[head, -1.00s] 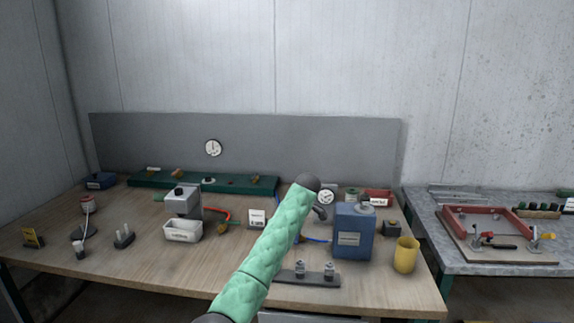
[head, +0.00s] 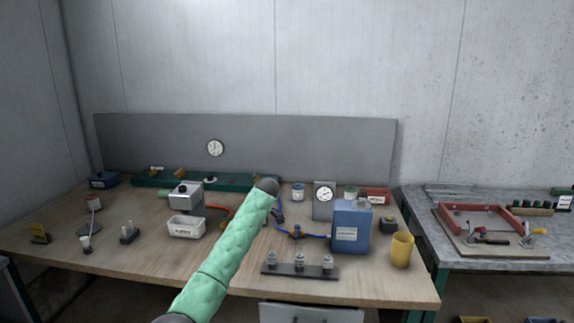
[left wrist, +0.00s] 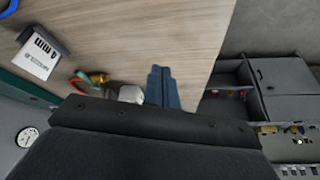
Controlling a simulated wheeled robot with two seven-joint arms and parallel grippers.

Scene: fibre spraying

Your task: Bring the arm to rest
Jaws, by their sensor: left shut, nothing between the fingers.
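My left arm, in a padded green sleeve (head: 225,250), reaches up from the bottom of the head view to a dark joint (head: 267,187). It is raised over the middle of the wooden bench (head: 110,262). The part beyond the joint is mostly hidden behind the sleeve, and I cannot make out the gripper there. In the left wrist view the blue-grey fingers of my left gripper (left wrist: 159,86) are together and empty, seen against the bench top. My right gripper is in neither view.
Right of the arm stand a blue canister (head: 351,228), a yellow cup (head: 401,250) and a dark rack (head: 300,271) with metal fittings. A white bin (head: 186,228) stands to the left. A second bench (head: 460,262) holds a red frame (head: 466,210). Bare wood shows at front left.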

